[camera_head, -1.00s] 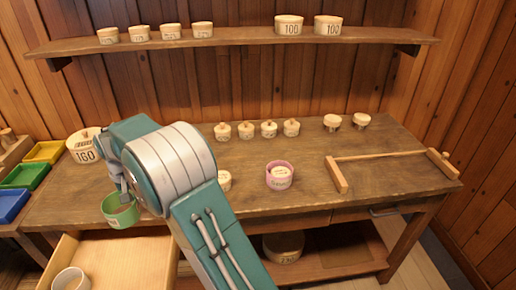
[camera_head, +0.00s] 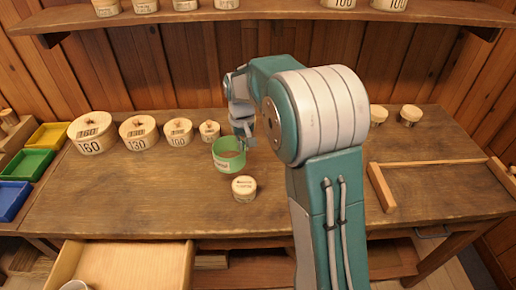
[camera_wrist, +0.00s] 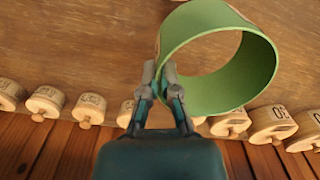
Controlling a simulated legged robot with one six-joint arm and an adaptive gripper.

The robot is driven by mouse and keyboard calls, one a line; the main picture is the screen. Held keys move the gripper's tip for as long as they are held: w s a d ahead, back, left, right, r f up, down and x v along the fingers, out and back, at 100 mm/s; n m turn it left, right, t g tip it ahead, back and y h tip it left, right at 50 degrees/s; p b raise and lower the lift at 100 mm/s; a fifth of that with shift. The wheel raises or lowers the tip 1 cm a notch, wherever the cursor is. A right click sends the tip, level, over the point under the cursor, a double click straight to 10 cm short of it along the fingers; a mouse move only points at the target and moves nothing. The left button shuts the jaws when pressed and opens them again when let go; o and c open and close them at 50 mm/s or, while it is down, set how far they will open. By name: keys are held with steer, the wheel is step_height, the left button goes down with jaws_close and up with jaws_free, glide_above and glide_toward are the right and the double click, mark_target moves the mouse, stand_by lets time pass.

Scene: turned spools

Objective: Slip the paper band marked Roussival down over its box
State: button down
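My gripper (camera_head: 246,142) is shut on one wall of a green band (camera_head: 228,153), an open ring with a pale label too small to read. In the wrist view my gripper's fingertips (camera_wrist: 159,88) pinch that wall, and the empty inside of the green band (camera_wrist: 190,30) shows. A small round pale box (camera_head: 244,188) with a dark-lettered label, also unreadable, stands upright on the bench. In the head view the band appears just behind and slightly left of the box, apart from it. How high the band hangs is hard to tell.
Lidded drums marked 160 (camera_head: 91,133), 130 (camera_head: 138,133) and 100 (camera_head: 179,132) and a smaller one (camera_head: 209,131) stand at the back left of the bench (camera_head: 130,195). A wooden frame (camera_head: 383,188) lies right. An open drawer (camera_head: 125,268) juts out in front. The front left is clear.

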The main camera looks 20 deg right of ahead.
steer(key=s+d+f+n, duration=0.1)
steer(key=s+f+n, duration=0.1)
steer(key=s+n, duration=0.2)
steer(key=shift+s+d+f, duration=0.15)
steer(key=shift+s+f, duration=0.2)
steer(key=shift+s, duration=0.5)
steer(key=shift+d+r, duration=0.1)
stand_by(0.4)
steer(key=shift+f, duration=1.35)
stand_by(1.1)
steer(key=c, duration=0.7)
jaws_free()
steer(key=o, duration=0.4)
